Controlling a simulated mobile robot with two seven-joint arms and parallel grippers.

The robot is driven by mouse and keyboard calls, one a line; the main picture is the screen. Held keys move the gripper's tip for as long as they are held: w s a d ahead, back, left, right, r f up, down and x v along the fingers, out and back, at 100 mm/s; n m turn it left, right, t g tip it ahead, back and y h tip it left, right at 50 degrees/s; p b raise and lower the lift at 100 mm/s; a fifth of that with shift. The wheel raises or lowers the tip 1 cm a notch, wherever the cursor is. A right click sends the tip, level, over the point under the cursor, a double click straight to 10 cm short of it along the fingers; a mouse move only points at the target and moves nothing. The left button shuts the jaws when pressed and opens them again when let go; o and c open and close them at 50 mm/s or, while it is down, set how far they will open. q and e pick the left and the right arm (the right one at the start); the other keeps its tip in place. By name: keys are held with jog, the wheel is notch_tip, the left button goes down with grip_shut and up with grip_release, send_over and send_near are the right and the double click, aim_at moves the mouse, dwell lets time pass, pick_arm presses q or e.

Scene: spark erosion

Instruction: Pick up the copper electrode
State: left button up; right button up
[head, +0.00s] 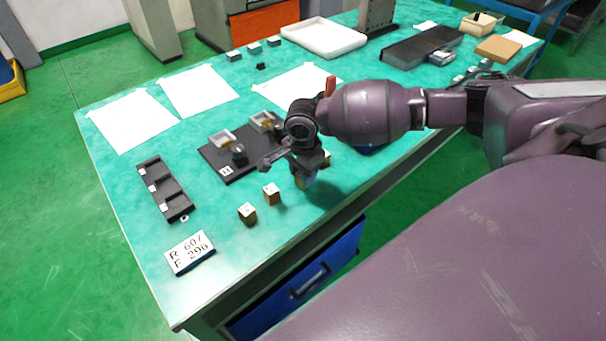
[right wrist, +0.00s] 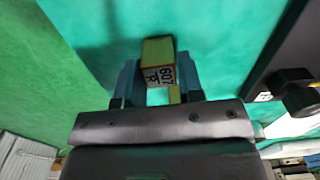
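My right gripper (head: 306,172) points down at the near side of the table, in a row of small copper-coloured blocks. In the right wrist view, a block marked 607 and R (right wrist: 158,63) lies between the two fingers of my right gripper (right wrist: 159,78). The fingers are very close to its sides; I cannot tell whether they press on it. Two more copper blocks stand to the left, one nearer the edge (head: 247,213) and one beside the gripper (head: 271,193). Another is partly hidden behind the gripper. My left gripper is not in view.
A plate reading R 607 F 296 (head: 190,253) lies at the near left corner. A black slotted tray (head: 164,190) and a dark plate with fixtures (head: 213,164) lie close by. White sheets (head: 198,91) and a white tray (head: 322,39) lie farther back.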

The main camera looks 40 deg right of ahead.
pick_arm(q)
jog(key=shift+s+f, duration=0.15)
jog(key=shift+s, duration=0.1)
pick_arm(e)
grip_shut()
jog(key=shift+r, duration=0.1)
